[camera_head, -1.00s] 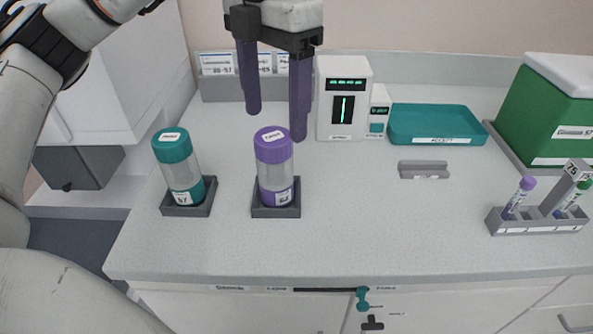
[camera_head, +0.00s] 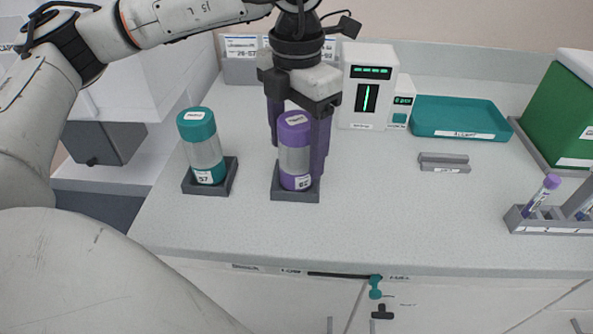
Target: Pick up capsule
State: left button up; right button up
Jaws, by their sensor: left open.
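Two capsules stand upright on the counter. The purple-capped capsule (camera_head: 295,152) stands in a dark square holder (camera_head: 285,195), and the teal-capped capsule (camera_head: 202,147) stands in another holder (camera_head: 230,180) to its left. My left gripper (camera_head: 300,160) points down at the purple capsule, with its purple fingers open. One finger shows behind the capsule's left edge and the other along its right side. The capsule hides part of the fingers, so I cannot tell whether they touch it. My right gripper is not in view.
A white device with a green display (camera_head: 367,88) and a teal tray (camera_head: 459,117) stand at the back. A grey slotted block (camera_head: 444,162) lies before the tray. A tube rack (camera_head: 550,222) and green box (camera_head: 560,115) are at right. The front middle counter is clear.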

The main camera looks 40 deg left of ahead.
pick_arm(q)
jog(key=c, duration=1.4)
jog(key=shift+o, duration=0.2)
notch_tip(320, 180, up, 10)
jog(key=shift+r, duration=0.1)
